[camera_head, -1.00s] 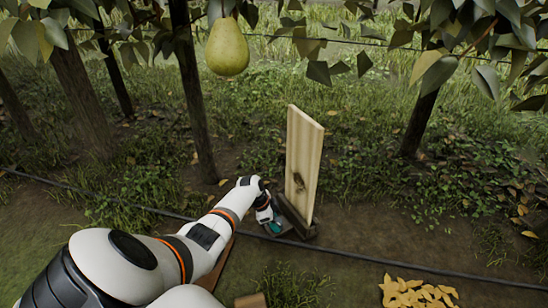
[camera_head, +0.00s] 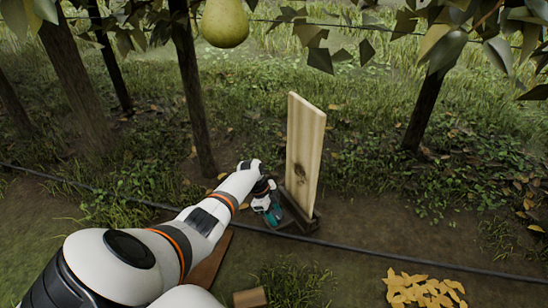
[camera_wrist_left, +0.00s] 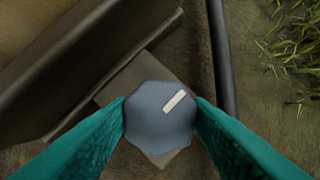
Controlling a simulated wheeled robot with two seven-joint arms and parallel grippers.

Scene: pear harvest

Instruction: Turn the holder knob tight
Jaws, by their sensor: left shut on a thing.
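The grey-blue holder knob (camera_wrist_left: 158,128), round with a scalloped rim and a white mark pointing up and right, shows in the left wrist view. My left gripper (camera_wrist_left: 160,108) is shut on the knob, with a teal finger against each side. In the head view my left gripper (camera_head: 272,213) is low, at the left side of the dark holder (camera_head: 302,226); the knob is hidden there. A pale wooden board (camera_head: 305,150) with a dark knot stands upright in the holder. My right gripper is not in view.
A dark hose (camera_head: 390,255) runs along the ground in front of the holder. A pear (camera_head: 225,22) hangs above, among leaves. Yellow leaves (camera_head: 424,290) lie piled at the lower right. Tree trunks stand behind. The ground right of the board is open.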

